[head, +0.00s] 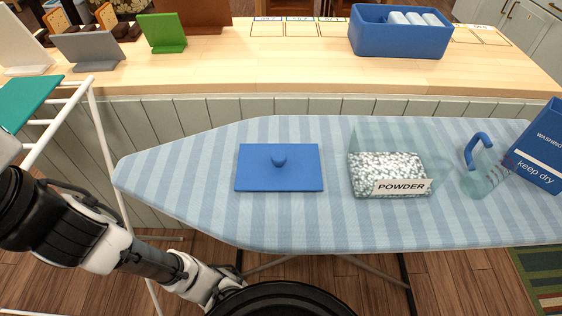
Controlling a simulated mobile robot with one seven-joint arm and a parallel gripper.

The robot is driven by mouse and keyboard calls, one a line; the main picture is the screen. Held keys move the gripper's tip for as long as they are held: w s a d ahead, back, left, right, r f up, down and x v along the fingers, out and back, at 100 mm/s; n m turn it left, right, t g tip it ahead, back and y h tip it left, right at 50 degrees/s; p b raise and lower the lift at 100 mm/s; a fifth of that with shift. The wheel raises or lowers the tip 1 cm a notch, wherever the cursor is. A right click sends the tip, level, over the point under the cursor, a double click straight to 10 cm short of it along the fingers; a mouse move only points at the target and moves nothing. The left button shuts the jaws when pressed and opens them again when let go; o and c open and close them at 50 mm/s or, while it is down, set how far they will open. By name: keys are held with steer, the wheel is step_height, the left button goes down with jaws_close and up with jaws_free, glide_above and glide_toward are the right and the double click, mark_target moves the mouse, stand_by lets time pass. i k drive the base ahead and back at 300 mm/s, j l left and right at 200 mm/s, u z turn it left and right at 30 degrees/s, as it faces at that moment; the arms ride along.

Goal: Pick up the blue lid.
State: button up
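My arm comes in from the left edge and runs down to the bottom of the head view, in front of the board and apart from the lid. My gripper's fingers do not show.
A clear container of white powder labelled POWDER (401,187) stands right of the lid. A clear jug with blue handle (478,147) and a blue washing box (540,150) stand further right. A white rack (95,125) is at left. The wooden counter behind holds a blue bin (400,43).

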mark_target(261, 167)
steer(key=k+l+u, duration=0.35)
steer(key=l, duration=0.2)
steer(key=k+l+u, duration=0.25)
steer(key=l+u, duration=0.15)
steer(key=k+l+u, duration=0.35)
steer(key=i+l, duration=0.1)
steer(key=i, duration=0.8)
